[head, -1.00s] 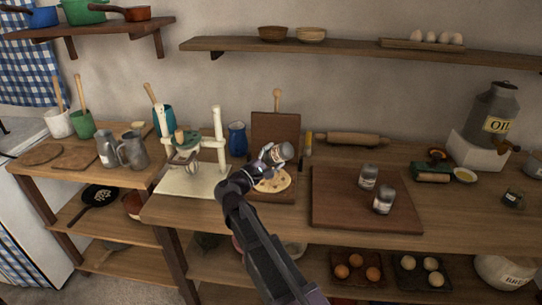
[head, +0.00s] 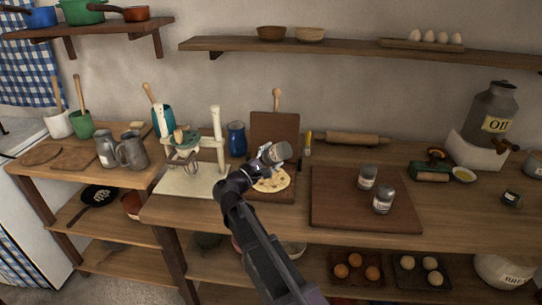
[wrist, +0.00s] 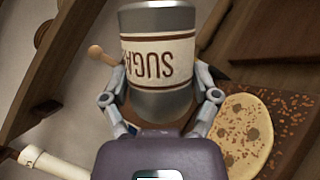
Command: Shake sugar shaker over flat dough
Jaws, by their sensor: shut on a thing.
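My gripper (head: 262,162) is shut on the sugar shaker (head: 278,152), a grey metal can with a cream label. In the wrist view the shaker (wrist: 160,62) sits between the two fingers, and its label reads SUGA upside down. The flat dough (head: 272,182) is a pale round with brown spots on a dark board (head: 283,197). In the head view the shaker is tilted above the dough and apart from it. The dough (wrist: 244,132) also shows in the wrist view, right of the shaker, with brown specks on it and the board around it.
Two other shakers (head: 383,199) stand on a wide board (head: 335,213) to the right. A cream stand mixer (head: 218,140) and a blue mug (head: 236,139) are left of the dough. An upright board (head: 274,128) and rolling pin (head: 352,139) are behind.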

